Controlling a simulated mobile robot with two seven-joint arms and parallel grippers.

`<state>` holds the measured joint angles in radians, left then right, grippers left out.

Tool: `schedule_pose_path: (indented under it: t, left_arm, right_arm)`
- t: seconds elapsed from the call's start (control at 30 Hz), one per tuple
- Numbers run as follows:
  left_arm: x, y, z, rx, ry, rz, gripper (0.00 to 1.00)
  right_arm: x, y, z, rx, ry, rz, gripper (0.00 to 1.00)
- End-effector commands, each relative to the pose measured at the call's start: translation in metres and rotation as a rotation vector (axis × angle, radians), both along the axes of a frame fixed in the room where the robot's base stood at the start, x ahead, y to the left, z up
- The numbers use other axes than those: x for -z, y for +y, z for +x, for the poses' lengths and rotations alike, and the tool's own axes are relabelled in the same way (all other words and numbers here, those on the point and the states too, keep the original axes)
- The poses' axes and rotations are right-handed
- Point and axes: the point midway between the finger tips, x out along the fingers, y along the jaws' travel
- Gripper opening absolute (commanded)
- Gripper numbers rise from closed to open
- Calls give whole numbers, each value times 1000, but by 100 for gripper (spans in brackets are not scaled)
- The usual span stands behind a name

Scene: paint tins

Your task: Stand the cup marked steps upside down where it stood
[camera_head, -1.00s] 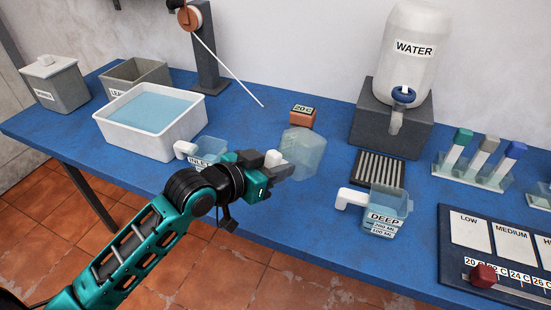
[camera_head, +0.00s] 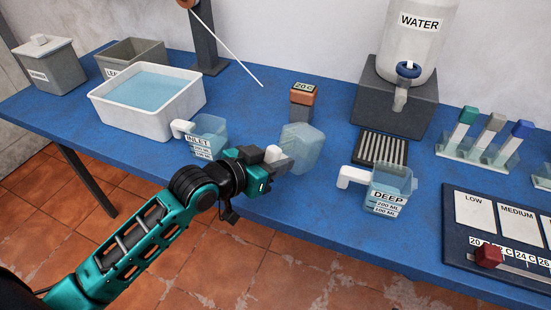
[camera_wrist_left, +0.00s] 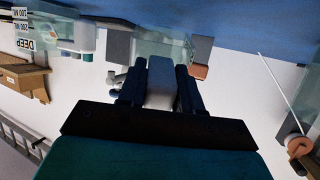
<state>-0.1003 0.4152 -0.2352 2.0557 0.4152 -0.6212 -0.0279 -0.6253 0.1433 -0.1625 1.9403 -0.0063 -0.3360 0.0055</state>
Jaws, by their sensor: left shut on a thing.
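My left gripper (camera_head: 278,160) is shut on the white handle (camera_wrist_left: 160,82) of a clear, bluish cup (camera_head: 303,148), which also shows in the left wrist view (camera_wrist_left: 160,46). The cup looks tilted in the head view, in front of the brown-topped block marked 20 C (camera_head: 303,94). No marking on it is readable, so I cannot tell from its face that it is the steps cup. The left wrist view shows the table at the top and the DEEP label upside down. My right gripper is not in view.
The INLET cup (camera_head: 208,138) stands left of the held cup, the DEEP cup (camera_head: 390,190) to its right. A white water basin (camera_head: 150,122), a drip grille (camera_head: 381,148), the WATER dispenser (camera_head: 418,45) and a slider panel (camera_head: 497,230) surround them. Blue table (camera_head: 300,215) is bare in front.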

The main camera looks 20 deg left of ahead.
Motion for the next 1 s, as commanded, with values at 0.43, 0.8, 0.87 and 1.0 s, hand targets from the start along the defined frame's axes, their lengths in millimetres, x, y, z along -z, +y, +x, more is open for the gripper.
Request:
schedule_pose_path:
  t: [0.43, 0.8, 0.87, 1.0]
  left_arm:
    - [4, 0, 0, 0, -2, -1, 0]
    - [12, 0, 0, 0, -2, -1, 0]
    - [13, 0, 0, 0, -2, -1, 0]
    - [12, 0, 0, 0, -2, -1, 47]
  right_arm:
    - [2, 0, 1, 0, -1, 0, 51]
    - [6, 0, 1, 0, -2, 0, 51]
    - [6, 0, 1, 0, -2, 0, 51]
    - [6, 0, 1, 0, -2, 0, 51]
